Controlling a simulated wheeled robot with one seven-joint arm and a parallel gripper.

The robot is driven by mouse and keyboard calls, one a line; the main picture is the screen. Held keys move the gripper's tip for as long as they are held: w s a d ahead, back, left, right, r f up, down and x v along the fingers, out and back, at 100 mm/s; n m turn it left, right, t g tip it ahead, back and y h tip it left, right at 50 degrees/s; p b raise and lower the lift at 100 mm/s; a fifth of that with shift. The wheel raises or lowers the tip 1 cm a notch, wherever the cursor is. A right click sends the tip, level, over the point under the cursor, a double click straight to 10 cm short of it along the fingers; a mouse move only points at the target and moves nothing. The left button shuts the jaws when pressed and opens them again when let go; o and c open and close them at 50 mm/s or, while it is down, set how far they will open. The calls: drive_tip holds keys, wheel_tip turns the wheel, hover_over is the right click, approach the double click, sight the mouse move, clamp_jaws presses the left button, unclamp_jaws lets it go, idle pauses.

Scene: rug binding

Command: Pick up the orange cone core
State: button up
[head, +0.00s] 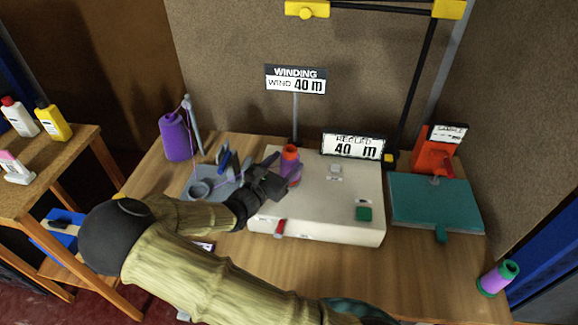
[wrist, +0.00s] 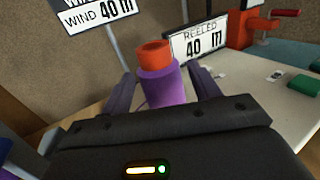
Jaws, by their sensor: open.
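The orange cone core (head: 290,152) stands upright on the white winder box, with purple yarn wound around it below its bare orange top. It also shows in the wrist view (wrist: 154,54), centred ahead of my gripper. My gripper (head: 281,169) is open, with one finger on each side of the purple-wound part, seen in the wrist view (wrist: 163,88). I cannot tell whether either finger touches the yarn. The core's base is hidden behind my gripper.
The white box (head: 325,215) bears a green button (head: 364,214) and a red lever (head: 279,229). Signs reading 40 m stand behind it: WINDING (head: 296,79) and REELED (head: 353,146). A teal slab (head: 435,205) lies right.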

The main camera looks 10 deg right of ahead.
drive_tip(key=x, duration=0.5)
drive_tip(key=shift+a+f, duration=0.1)
drive_tip(key=shift+a, duration=0.05)
drive_tip(key=shift+c, duration=0.2)
drive_tip(key=c, duration=1.1)
wheel_tip(320, 180, up, 10)
drive_tip(key=shift+p, duration=0.45)
